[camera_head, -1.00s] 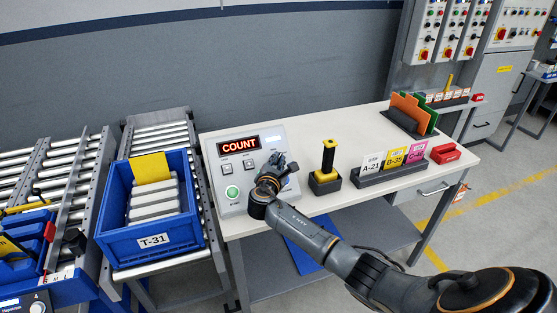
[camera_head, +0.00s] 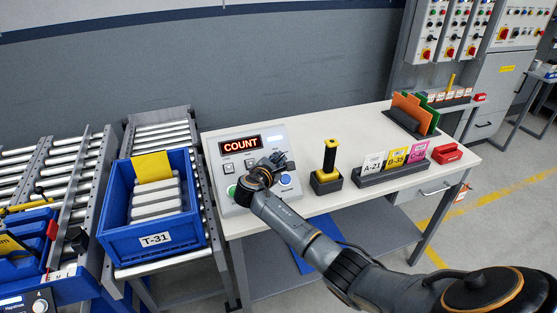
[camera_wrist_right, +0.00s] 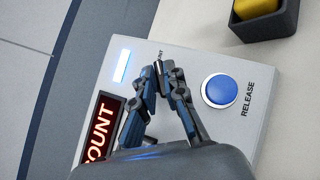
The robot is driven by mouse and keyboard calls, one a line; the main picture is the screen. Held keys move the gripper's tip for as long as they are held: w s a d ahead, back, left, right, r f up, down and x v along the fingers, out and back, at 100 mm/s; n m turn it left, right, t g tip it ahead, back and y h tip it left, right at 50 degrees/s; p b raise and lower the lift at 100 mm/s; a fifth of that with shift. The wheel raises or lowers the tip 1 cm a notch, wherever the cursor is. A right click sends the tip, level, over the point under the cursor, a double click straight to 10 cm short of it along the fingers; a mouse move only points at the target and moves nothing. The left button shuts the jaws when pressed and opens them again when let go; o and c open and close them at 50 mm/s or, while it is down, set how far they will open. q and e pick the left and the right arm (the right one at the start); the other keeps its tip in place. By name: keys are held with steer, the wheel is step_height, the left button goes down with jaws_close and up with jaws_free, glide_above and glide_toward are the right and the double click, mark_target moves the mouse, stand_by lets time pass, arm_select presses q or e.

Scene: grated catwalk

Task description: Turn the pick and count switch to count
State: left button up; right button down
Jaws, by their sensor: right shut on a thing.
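The control panel (camera_head: 237,148) is a pale box at the left end of the table. Its red display (camera_head: 240,142) reads COUNT. My right gripper (camera_head: 277,160) is over the panel's right part, and its fingers cover the switch. In the right wrist view, the gripper (camera_wrist_right: 160,75) is shut on the switch, which is mostly hidden between the fingertips. Part of a label ending in "NT" shows just beyond them. A blue RELEASE button (camera_wrist_right: 220,91) is to the right of the fingers, apart from them. My left gripper is not in view.
A blue crate (camera_head: 112,240) labelled T-31 stands on rollers left of the table. A yellow-handled tool (camera_head: 330,157) sits in a dark holder right of the panel. A rack with tags A-21, B-35 and a pink tag (camera_head: 417,152) stands farther right. The table middle behind them is clear.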

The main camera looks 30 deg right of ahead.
steer(key=c, duration=1.4)
jaws_free()
steer(key=v, duration=1.2)
steer(key=shift+f, duration=0.1)
